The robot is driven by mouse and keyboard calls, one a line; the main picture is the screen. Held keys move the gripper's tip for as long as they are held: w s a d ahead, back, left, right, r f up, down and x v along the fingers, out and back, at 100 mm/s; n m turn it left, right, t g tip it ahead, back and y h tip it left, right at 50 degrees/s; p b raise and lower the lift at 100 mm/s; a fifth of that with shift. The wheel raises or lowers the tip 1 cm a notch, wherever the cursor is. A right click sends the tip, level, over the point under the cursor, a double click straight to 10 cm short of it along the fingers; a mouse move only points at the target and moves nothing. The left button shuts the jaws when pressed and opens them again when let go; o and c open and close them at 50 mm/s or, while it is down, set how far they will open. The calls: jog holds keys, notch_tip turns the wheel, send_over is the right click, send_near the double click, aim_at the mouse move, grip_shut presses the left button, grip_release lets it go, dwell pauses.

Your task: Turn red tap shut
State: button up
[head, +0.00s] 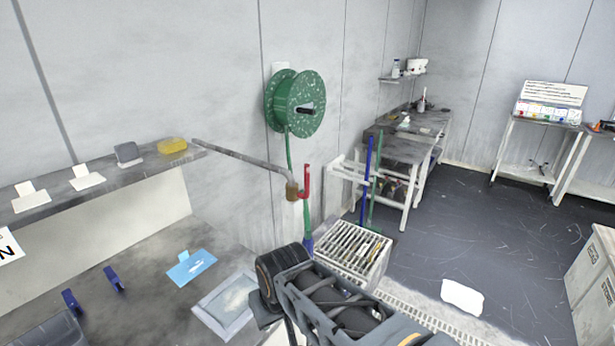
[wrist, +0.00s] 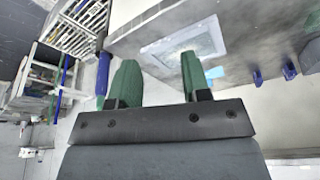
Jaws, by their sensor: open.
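The red tap (head: 306,182) is a red lever on a brass valve body (head: 292,190) at the end of a grey pipe (head: 240,158), in the middle of the head view. Its lever stands roughly upright. A green hose with a blue end (head: 308,245) hangs below it. My gripper (wrist: 160,68) shows in the wrist view with two green fingers spread apart and nothing between them. In the head view my arm is below the tap, apart from it in the picture, and the fingers are not clear there. The tap cannot be made out in the wrist view.
A green hose reel (head: 295,103) is on the wall behind the tap. A slatted white crate (head: 352,252) stands to the lower right. A shelf (head: 110,172) with a yellow sponge (head: 172,146) is at left, above a counter holding a pale tray (head: 228,305) and blue cloth (head: 190,267).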

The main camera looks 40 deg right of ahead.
jog(key=w+d+r+m+t+h+p, duration=0.2)
jog(key=d+r+m+h, duration=0.1)
jog(key=d, duration=0.8)
jog(key=w+d+r+m+t+h+p, duration=0.2)
jog(key=d+r+h+p, duration=0.15)
jog(key=d, duration=0.75)
jog(key=n+t+y, duration=0.2)
jog(key=n+t, duration=0.1)
jog(key=t, duration=0.7)
send_near(308, 171)
jog(key=p+x, duration=0.1)
jog(key=x, duration=1.1)
jog(key=shift+w+p, duration=0.35)
grip_shut()
